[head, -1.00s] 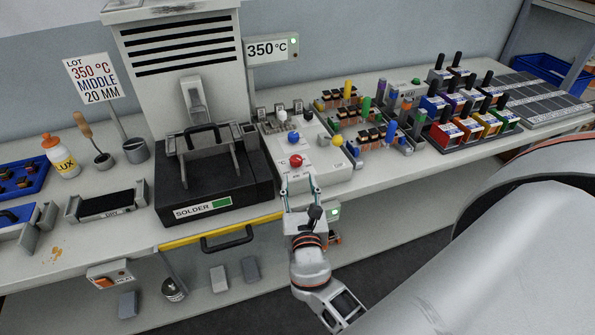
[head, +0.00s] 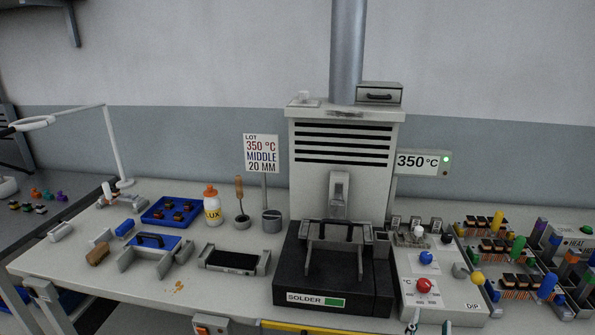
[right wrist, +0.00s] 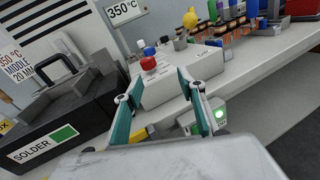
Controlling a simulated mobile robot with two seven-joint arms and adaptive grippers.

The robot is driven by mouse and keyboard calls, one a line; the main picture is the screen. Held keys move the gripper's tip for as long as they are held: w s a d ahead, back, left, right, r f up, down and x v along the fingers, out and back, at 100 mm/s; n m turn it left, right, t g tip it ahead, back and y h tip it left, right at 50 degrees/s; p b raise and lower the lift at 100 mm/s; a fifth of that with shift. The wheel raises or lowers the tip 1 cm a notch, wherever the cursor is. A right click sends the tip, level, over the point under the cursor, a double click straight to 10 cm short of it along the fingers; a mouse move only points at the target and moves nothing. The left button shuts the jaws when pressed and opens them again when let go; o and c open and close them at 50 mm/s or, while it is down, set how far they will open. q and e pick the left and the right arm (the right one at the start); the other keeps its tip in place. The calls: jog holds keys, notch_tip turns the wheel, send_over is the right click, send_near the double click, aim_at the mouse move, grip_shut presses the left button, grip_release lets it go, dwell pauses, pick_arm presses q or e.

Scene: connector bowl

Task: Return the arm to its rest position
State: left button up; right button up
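My right gripper (head: 428,328) shows only by its fingertips at the bottom edge of the head view, just in front of the control box (head: 452,302) with red, blue and yellow knobs. In the right wrist view its two green-sided fingers (right wrist: 158,80) stand apart with nothing between them. They point toward the front of the control box, below the red knob (right wrist: 148,63). Most of the right arm is out of the head view. My left gripper is not in view.
The black solder station (head: 290,275) stands left of the control box. Colored connectors and parts crowd the bench at right. A flux bottle (head: 212,208), blue tray (head: 170,211) and fixtures lie at left. A lit green indicator (right wrist: 219,114) sits near the right finger.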

jog(key=s+d+f+m+g, duration=0.3)
jog(key=s+d+m+g, duration=0.3)
jog(key=m, duration=0.6)
jog(key=s+a+f+m+g+y, duration=0.2)
jog(key=s+f+m+y, duration=0.15)
jog(key=s+m, duration=0.45)
jog(key=w+a+f+m+t+y, duration=0.1)
jog(key=a+f+m+t+y, duration=0.2)
jog(key=a+f+y, duration=0.5)
jog(key=a+f, duration=0.5)
jog(key=a, duration=0.4)
jog(key=shift+f+m+t, duration=0.3)
jog(key=shift+f+t, duration=0.05)
jog(key=shift+t, duration=0.05)
